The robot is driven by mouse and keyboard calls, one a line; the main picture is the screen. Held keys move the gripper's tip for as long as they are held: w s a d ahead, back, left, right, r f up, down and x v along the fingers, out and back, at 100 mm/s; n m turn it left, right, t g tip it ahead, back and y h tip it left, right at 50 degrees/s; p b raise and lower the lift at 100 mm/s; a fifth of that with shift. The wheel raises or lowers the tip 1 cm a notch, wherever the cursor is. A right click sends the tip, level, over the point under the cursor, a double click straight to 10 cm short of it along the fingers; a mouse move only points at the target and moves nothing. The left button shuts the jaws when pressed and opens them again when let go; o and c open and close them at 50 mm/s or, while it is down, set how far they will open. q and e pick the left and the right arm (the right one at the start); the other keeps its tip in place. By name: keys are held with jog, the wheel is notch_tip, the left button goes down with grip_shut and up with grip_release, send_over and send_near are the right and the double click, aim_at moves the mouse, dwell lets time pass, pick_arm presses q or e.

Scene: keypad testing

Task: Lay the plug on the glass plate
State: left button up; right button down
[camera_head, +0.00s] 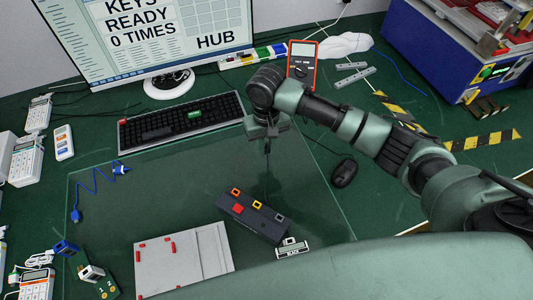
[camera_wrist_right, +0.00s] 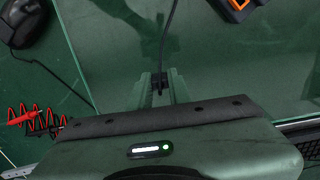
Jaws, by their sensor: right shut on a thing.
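My right gripper (camera_head: 267,146) is above the glass plate (camera_head: 145,195), near its back edge. In the right wrist view its fingers (camera_wrist_right: 158,88) are shut on a small black plug (camera_wrist_right: 158,78). A thin black cable (camera_wrist_right: 168,38) runs from the plug. In the head view the plug is too small to make out, and the cable (camera_head: 267,175) hangs below the gripper toward the black hub (camera_head: 250,218). The clear glass plate lies flat on the green table and also shows in the wrist view (camera_wrist_right: 220,65). My left gripper is not in view.
A keyboard (camera_head: 160,126) lies behind the plate and a mouse (camera_head: 344,172) to the right. A grey panel (camera_head: 180,262) and a blue cable (camera_head: 100,182) are at the plate's front and left. The plate's left middle is clear.

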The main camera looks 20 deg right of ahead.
aim_at(267, 153)
jog(key=shift+f, duration=2.25)
jog(key=shift+f, duration=0.4)
jog(key=c, duration=1.3)
grip_release()
jog(key=shift+r, duration=0.1)
notch_tip(267, 153, up, 13)
jog(key=shift+f, duration=0.15)
